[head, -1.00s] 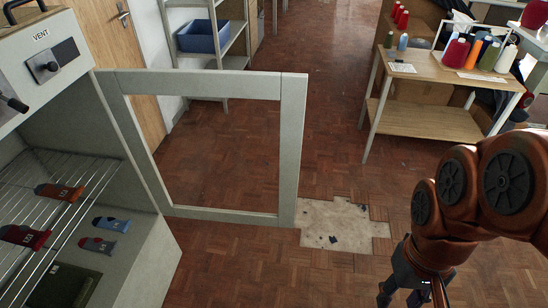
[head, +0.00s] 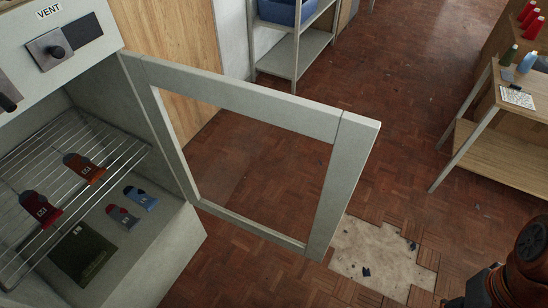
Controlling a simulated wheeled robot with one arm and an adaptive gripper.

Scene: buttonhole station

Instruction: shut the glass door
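The glass door (head: 343,185) is a pale grey frame around a clear pane, and the floor shows through it. It stands wide open, swung out from the right edge of the cabinet (head: 190,245) at the left, with its free edge out over the floor. My gripper (head: 470,294) is only partly in view, dark, at the bottom right edge. It is apart from the door, to the right of its free edge. Its fingers are cut off by the frame, so I cannot tell if it is open or shut.
Inside the cabinet a wire rack (head: 105,150) holds small red and orange items, with more items and a dark panel below. A vent knob (head: 57,51) is above. A shelf with a blue bin (head: 287,11) stands behind; a wooden table (head: 500,150) is at right.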

